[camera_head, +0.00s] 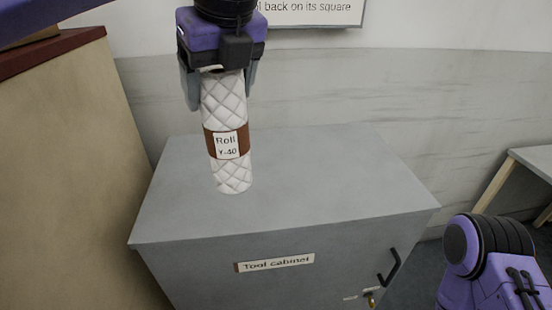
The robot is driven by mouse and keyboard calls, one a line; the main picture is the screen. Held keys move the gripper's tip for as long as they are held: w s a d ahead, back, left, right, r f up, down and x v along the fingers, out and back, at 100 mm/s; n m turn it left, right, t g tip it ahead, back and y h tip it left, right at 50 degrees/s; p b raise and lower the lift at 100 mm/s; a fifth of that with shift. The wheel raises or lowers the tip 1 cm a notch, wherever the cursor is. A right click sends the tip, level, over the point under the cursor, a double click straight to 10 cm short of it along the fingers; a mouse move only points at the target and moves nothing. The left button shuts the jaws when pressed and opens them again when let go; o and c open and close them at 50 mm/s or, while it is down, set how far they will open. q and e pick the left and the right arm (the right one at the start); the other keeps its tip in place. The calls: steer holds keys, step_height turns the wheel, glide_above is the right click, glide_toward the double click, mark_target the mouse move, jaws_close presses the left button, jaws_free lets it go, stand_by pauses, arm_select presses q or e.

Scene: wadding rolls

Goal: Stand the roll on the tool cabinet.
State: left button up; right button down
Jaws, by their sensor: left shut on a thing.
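The roll (228,108) is a white quilted cylinder with a brown band and a label reading "Roll Y-40". It is upright, with a slight tilt in the picture. My left gripper (222,80) is shut on its upper end from above. The grey tool cabinet (320,185) is below, with a flat, bare top and a name label on its front. The roll's lower end shows against the cabinet top; I cannot tell whether it touches. My right arm shows at the lower right, but its gripper is out of view.
A tan cabinet with a dark red top (70,150) stands close on the left, higher than the tool cabinet. A wall with a sign (310,10) is behind. A grey table (535,160) is at the far right. The tool cabinet's top is otherwise clear.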

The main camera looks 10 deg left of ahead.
arm_select(q)
steer(key=w+a+f+p, duration=0.3)
steer(key=w+f+p, duration=0.3)
steer(key=w+f, duration=0.6)
steer(key=shift+w+a+f, duration=0.2)
steer(key=shift+w+f, duration=0.1)
steer(key=shift+w, duration=0.1)
steer(key=shift+f, duration=0.1)
steer(key=o, duration=1.3)
steer(key=shift+o, duration=0.2)
steer(key=b+v, duration=0.1)
steer(key=v, duration=1.1)
